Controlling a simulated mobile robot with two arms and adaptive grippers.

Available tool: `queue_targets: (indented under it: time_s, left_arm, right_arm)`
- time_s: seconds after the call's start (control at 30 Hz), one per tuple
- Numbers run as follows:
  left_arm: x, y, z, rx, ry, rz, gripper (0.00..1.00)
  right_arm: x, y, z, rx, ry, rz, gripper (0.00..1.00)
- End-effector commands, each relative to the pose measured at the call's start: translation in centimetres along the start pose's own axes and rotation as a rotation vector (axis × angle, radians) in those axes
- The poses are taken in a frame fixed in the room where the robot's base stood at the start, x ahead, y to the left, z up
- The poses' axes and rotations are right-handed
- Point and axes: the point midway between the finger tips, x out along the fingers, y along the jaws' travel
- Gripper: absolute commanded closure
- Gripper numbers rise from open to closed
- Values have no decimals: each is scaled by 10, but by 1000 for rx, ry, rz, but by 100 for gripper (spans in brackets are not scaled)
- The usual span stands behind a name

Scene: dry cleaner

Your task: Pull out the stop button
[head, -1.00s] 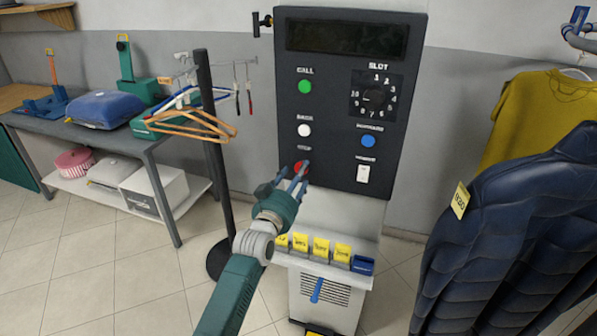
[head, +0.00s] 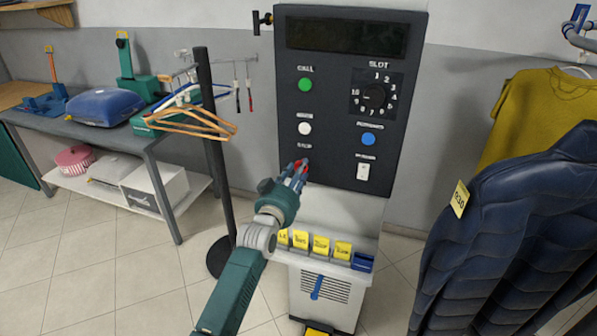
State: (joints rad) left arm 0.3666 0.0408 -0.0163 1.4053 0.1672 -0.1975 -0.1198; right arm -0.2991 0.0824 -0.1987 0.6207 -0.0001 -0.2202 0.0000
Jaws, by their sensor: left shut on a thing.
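The red stop button (head: 301,165) is at the lower left of the dark control panel (head: 335,155), under the label STOP. Only a little red shows between and beside the fingers. My left gripper (head: 298,172) reaches up from below and is shut on the stop button. The fingers hide most of the button, so I cannot tell how far it stands out from the panel. My right gripper is not in view.
The panel also bears a green button (head: 305,85), a white button (head: 305,128), a blue button (head: 368,139), a slot dial (head: 374,96) and a white switch (head: 363,172). A dark post (head: 218,160) with hangers stands left. A dark puffer jacket (head: 510,235) hangs right.

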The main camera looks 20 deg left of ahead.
Motion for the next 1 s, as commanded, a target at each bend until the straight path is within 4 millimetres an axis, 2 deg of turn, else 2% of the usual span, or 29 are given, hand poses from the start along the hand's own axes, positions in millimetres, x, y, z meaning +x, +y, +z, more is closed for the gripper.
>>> queue_targets:
  time_s: [0.07, 0.3, 0.33, 0.4, 0.43, 0.77, 0.87, 1.0]
  left_arm:
    - [-5, 0, 1, 1, -8, 1, 100]
    - [-6, 1, 4, 0, -7, 1, 100]
    - [-6, 1, 4, 0, -7, 1, 66]
    - [-6, 1, 4, 0, -7, 1, 52]
    - [-6, 1, 4, 0, -7, 1, 50]
    - [-8, 0, 3, 0, -6, 1, 50]
    - [-18, 0, 3, 0, -5, 1, 50]
    - [-44, 0, 4, 0, -7, 1, 50]
  right_arm:
    - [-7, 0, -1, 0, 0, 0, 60]
    - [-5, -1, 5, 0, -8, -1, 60]
    - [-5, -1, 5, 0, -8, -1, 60]
    - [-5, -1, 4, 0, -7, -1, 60]
    - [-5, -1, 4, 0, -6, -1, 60]
    - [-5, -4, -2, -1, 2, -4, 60]
    - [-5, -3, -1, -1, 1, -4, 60]
    - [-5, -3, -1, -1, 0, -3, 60]
